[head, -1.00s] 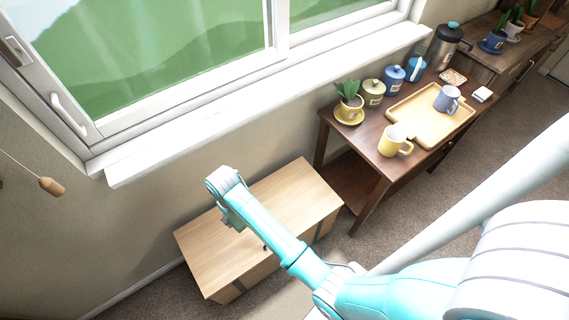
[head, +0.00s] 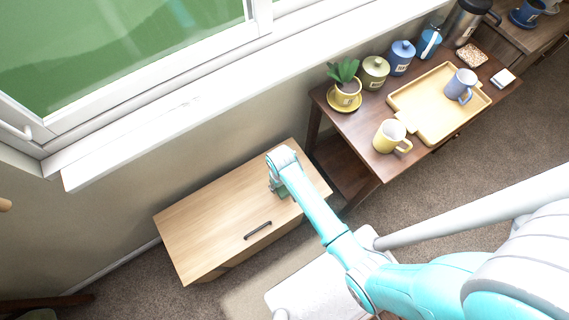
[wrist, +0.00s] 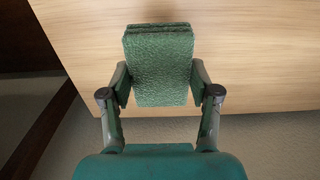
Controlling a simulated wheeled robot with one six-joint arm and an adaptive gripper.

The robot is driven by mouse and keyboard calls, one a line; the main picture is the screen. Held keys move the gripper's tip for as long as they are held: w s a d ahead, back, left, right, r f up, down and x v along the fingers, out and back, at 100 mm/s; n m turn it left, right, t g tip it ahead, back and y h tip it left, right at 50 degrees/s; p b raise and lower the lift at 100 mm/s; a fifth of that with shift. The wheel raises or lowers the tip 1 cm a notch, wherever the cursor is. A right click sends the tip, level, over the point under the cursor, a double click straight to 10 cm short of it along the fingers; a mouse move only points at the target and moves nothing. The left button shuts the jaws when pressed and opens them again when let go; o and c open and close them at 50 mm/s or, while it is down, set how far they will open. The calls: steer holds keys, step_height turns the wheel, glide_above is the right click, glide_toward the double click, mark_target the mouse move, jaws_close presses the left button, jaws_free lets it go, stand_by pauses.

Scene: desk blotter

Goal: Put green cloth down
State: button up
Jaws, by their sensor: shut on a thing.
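The green cloth (wrist: 160,68) is a folded, textured block in the wrist view. My gripper (wrist: 158,84) is shut on it, one finger at each side. In the head view my gripper (head: 279,190) is over the right part of a light wooden cabinet (head: 210,215), and only a little green of the cloth shows beneath it. I cannot tell whether the cloth touches the cabinet top.
A dark wooden table (head: 360,145) at right holds a yellow tray (head: 436,124), a yellow mug (head: 390,137), a potted plant (head: 344,85) and canisters. A window sill (head: 200,110) runs behind.

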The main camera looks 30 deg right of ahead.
mark_target(282, 189)
steer(key=shift+f, duration=3.15)
steer(key=shift+f, duration=0.1)
steer(key=o, duration=1)
step_height(282, 189, up, 12)
steer(key=shift+r, duration=0.1)
